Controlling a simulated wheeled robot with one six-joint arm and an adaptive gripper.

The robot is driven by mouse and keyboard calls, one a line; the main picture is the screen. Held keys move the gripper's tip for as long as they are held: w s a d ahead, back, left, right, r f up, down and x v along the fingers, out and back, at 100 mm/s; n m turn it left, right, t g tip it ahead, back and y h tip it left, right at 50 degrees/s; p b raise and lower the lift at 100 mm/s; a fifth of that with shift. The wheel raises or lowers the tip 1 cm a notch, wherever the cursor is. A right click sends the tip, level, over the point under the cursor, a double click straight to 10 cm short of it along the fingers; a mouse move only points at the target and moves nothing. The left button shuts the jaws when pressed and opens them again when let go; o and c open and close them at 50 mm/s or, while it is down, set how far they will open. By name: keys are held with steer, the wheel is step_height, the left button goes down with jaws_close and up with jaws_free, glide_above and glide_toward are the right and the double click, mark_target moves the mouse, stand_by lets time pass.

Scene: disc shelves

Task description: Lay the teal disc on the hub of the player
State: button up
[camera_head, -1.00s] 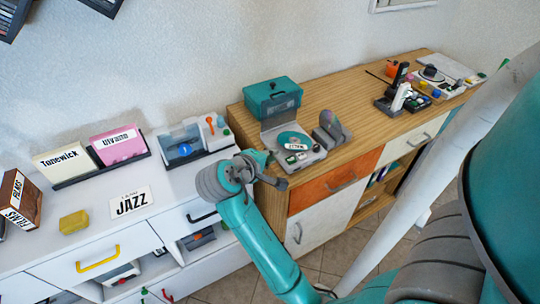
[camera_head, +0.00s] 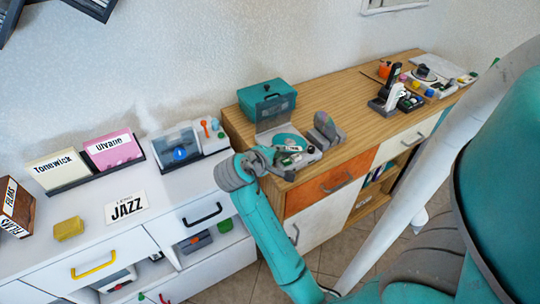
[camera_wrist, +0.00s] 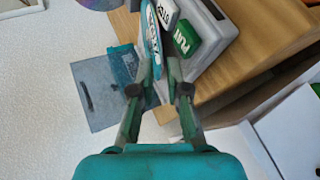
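The player (camera_head: 311,156) is a light grey unit with buttons near the left front end of the wooden cabinet. It also shows at the top of the wrist view (camera_wrist: 222,28). The teal disc (camera_head: 287,139), with a white label, appears over the player; I cannot tell whether it rests on the hub, which I cannot make out. In the wrist view the disc (camera_wrist: 153,40) looks narrow and steeply angled, beside the buttons.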

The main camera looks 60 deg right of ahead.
steer(key=shift+x, duration=1.7)
jaws_close()
steer(key=shift+w+d, duration=0.25)
steer(key=shift+w, duration=0.4)
steer(key=shift+w+d, duration=0.2)
steer(key=shift+w, duration=0.45)
steer(key=shift+o, duration=2)
jaws_free()
steer(key=shift+a, duration=0.1)
